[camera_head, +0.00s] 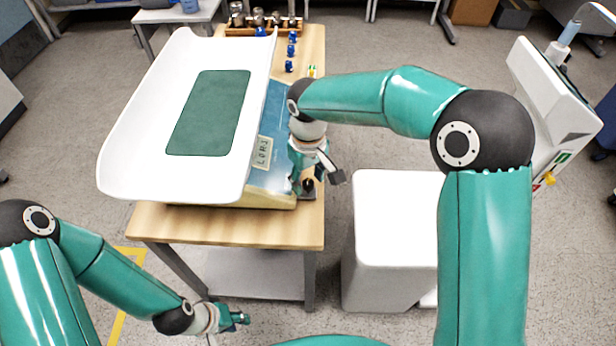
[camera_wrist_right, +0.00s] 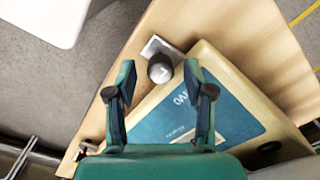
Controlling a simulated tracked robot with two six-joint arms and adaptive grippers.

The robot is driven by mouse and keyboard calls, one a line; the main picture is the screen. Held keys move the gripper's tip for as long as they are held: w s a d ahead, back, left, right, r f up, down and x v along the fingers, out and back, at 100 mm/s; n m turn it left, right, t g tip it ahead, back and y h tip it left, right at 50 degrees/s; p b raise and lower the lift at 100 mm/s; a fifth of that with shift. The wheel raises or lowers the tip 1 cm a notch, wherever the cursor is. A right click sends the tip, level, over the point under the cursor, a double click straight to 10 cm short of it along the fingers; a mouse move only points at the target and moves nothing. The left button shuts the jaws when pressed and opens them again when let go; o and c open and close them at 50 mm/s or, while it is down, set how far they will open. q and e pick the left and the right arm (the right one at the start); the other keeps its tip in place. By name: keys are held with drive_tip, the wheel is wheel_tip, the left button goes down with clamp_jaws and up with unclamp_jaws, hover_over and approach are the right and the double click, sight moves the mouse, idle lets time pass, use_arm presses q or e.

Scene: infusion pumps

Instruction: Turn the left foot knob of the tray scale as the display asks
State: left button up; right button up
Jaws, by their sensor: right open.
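The tray scale (camera_head: 120,165) stands on a wooden-topped table, with a white curved tray and a green mat. Its blue front panel carries a small display (camera_head: 263,152) with characters too small to read surely. A black foot knob (camera_wrist_right: 160,69) on a grey plate sits at the scale's corner in the right wrist view; it also shows in the head view (camera_head: 308,186). My right gripper (camera_wrist_right: 158,74) is open, its fingertips on either side of the knob with gaps; I cannot tell their height relative to it. My left gripper (camera_head: 236,319) hangs low before the table, its jaws unclear.
The wooden table top (camera_head: 225,228) is bare along its front edge. Several blue items (camera_head: 290,52) and a wooden rack of weights (camera_head: 265,24) stand at its far end. A white cabinet (camera_head: 395,215) stands right of the table. A dark round part (camera_wrist_right: 268,147) shows on the scale's body.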

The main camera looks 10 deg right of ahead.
sight(308, 182)
wheel_tip(308, 182, up, 12)
idle(0.6)
drive_tip(key=shift+f, duration=0.15)
idle(0.3)
